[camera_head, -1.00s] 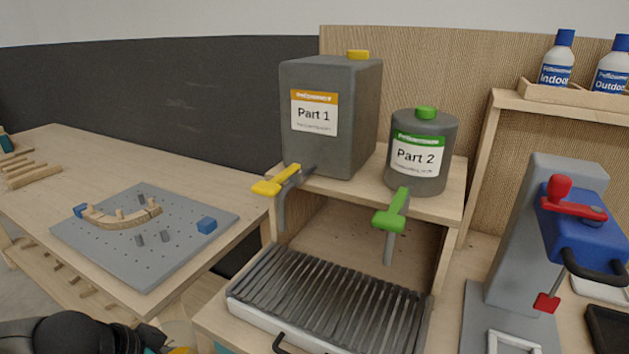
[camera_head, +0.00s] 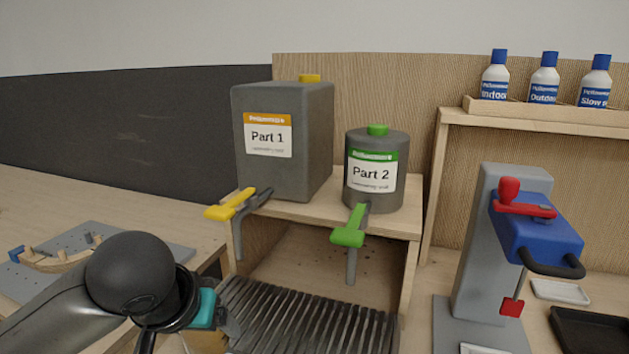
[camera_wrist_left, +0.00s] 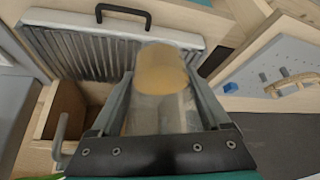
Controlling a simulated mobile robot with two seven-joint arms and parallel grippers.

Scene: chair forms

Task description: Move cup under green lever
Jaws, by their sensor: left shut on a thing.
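The green lever (camera_head: 350,232) sits on the spout of the grey Part 2 container (camera_head: 376,176), on a wooden shelf. The yellow lever (camera_head: 229,205) is on the grey Part 1 container (camera_head: 282,140) to its left. My left gripper (camera_wrist_left: 160,88) is shut on a clear cup (camera_wrist_left: 160,112) with yellowish contents, seen between the fingers in the left wrist view. In the head view my left arm comes in at lower left, its hand left of the grille; the fingers and cup are mostly hidden there. My right gripper is out of view.
A ribbed grille (camera_head: 310,318) lies below the spouts. A blue and grey press (camera_head: 535,232) with a red handle stands at right. A grey peg board (camera_head: 90,250) is at left. Several bottles (camera_head: 544,78) stand on a back shelf.

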